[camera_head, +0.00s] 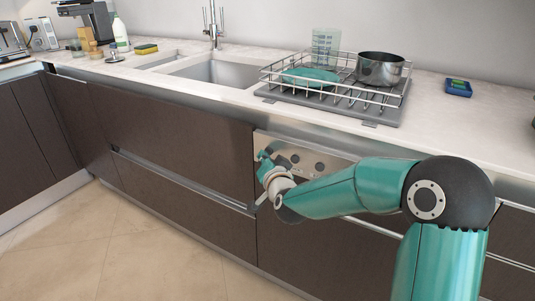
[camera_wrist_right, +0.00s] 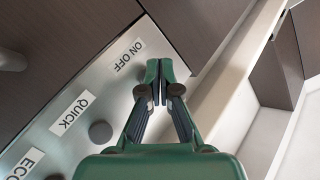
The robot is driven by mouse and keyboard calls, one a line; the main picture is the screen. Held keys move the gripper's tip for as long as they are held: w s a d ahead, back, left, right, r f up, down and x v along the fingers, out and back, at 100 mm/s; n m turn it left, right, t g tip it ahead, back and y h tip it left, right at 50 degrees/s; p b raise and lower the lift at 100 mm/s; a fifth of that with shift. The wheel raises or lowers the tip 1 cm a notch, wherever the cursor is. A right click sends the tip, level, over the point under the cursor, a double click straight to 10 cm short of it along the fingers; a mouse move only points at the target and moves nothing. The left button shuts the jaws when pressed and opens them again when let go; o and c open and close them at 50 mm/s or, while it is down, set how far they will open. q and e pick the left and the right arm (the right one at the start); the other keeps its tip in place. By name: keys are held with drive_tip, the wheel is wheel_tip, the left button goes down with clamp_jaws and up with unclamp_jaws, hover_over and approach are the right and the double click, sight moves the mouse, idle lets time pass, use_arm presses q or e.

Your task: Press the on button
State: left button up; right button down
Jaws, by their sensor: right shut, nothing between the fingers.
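The silver control panel (camera_head: 305,148) is on the dark cabinet front below the dish rack; it also shows in the wrist view (camera_wrist_right: 104,88). The ON OFF label (camera_wrist_right: 130,57) is readable beside my fingertips. The button belonging to that label is not visible; my fingers cover the area beside the label. My right gripper (camera_head: 263,157) is at the panel's left end, its fingers together and empty, as the wrist view (camera_wrist_right: 157,72) also shows. I cannot tell whether the fingertips touch the panel. My left gripper is not in view.
A QUICK label (camera_wrist_right: 72,112) has a round dark button (camera_wrist_right: 100,132) beside it, and an ECO label (camera_wrist_right: 27,163) is farther along. The countertop (camera_head: 455,120) overhangs above, with a dish rack (camera_head: 275,82) and a pot (camera_head: 380,69). The floor (camera_head: 150,250) in front is clear.

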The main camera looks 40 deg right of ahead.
drive_tip(key=shift+w+d, duration=0.2)
drive_tip(key=shift+d, duration=0.25)
idle(0.8)
drive_tip(key=shift+a, duration=0.15)
drive_tip(key=shift+s+a+b, duration=0.3)
drive_tip(key=shift+s+a, duration=0.05)
drive_tip(key=shift+a, duration=0.35)
drive_tip(key=shift+s+a, duration=0.35)
drive_tip(key=shift+a, duration=0.4)
drive_tip(key=shift+s+a, duration=0.3)
drive_tip(key=shift+a, duration=0.5)
drive_tip(key=shift+s+a, duration=0.35)
drive_tip(key=shift+a, duration=0.4)
